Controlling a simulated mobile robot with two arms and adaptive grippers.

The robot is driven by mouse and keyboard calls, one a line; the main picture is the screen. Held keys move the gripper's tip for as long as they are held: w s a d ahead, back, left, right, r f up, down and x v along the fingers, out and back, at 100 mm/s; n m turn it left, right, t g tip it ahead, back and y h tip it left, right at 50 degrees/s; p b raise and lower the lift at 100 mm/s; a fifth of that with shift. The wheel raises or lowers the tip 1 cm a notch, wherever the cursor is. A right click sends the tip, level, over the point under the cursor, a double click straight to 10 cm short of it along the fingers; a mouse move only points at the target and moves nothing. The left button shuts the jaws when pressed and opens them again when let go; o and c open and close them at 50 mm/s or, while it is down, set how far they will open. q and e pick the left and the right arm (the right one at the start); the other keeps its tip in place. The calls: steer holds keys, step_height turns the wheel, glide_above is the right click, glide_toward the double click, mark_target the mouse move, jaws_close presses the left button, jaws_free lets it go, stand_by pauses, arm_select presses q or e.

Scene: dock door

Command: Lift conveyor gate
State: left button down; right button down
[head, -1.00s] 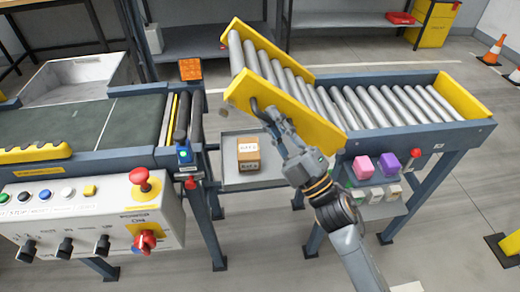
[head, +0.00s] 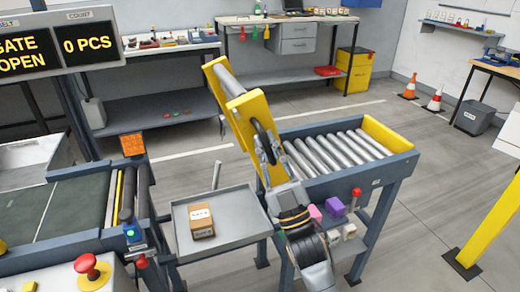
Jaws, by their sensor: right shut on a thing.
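The conveyor gate (head: 238,108) is a roller section with yellow side plates. It stands tilted steeply up from the left end of the roller conveyor (head: 338,160), its free end high and to the left. My right gripper (head: 268,150) is shut on the gate at a dark handle on its near yellow side. The fingers partly hide the handle. My left gripper is not in view. A display (head: 62,43) at the upper left reads "GATE OPEN" and "0 PCS".
A grey tray (head: 245,229) with a brown box (head: 201,221) lies in the gap between the belt conveyor (head: 65,210) and the roller conveyor. Pink and purple blocks (head: 335,206) sit below the rollers. A yellow post (head: 490,215) stands at right.

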steer(key=shift+f, duration=0.1)
steer(key=c, duration=1.4)
jaws_free()
steer(key=shift+o, duration=0.2)
steer(key=shift+d, duration=0.1)
steer(key=v, duration=1.2)
